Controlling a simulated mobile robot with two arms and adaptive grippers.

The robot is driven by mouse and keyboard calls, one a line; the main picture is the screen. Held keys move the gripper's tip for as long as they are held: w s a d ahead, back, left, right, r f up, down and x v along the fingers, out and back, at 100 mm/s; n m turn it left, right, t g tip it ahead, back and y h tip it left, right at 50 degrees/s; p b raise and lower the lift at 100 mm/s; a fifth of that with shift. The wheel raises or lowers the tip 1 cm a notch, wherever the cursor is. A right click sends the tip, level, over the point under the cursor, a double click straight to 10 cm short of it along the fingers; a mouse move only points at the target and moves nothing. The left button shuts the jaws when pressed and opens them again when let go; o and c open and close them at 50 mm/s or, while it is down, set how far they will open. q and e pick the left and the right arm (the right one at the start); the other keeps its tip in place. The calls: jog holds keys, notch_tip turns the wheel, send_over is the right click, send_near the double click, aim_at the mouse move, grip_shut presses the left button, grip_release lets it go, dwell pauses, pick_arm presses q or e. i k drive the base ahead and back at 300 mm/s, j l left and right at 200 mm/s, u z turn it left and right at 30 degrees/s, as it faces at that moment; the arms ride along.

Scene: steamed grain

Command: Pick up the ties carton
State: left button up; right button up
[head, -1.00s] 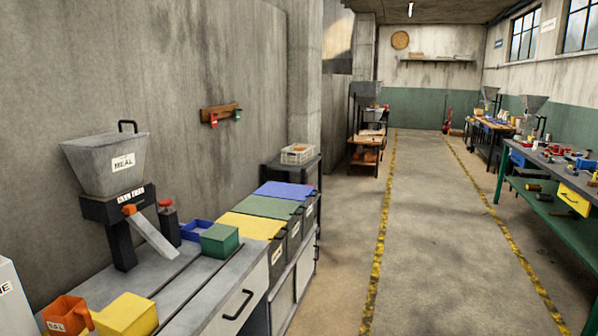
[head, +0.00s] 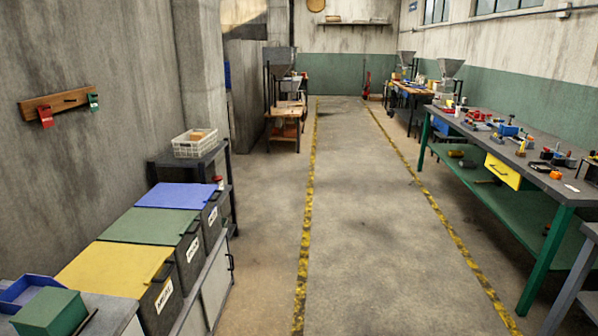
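I cannot make out a carton marked as ties in the head view. Small objects, some of them box-like, lie on the green-legged workbench (head: 545,178) at the right, too small to identify. A green box (head: 48,312) and a blue open tray (head: 28,290) sit on the counter at the lower left. Neither of my grippers is in view.
Three bins with a yellow lid (head: 115,270), a green lid (head: 150,226) and a blue lid (head: 182,196) line the left wall. A white crate (head: 194,144) stands on a dark cart behind them. The floor aisle (head: 365,220) between yellow lines is clear.

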aim_at(196, 136)
jog(key=i, duration=2.2)
jog(key=i+u, duration=0.1)
jog(key=i, duration=0.55)
jog(key=i+l+u, duration=0.1)
jog(key=i, duration=0.6)
jog(key=i+l+u, duration=0.1)
jog(key=i+l, duration=0.15)
jog(key=i, duration=0.4)
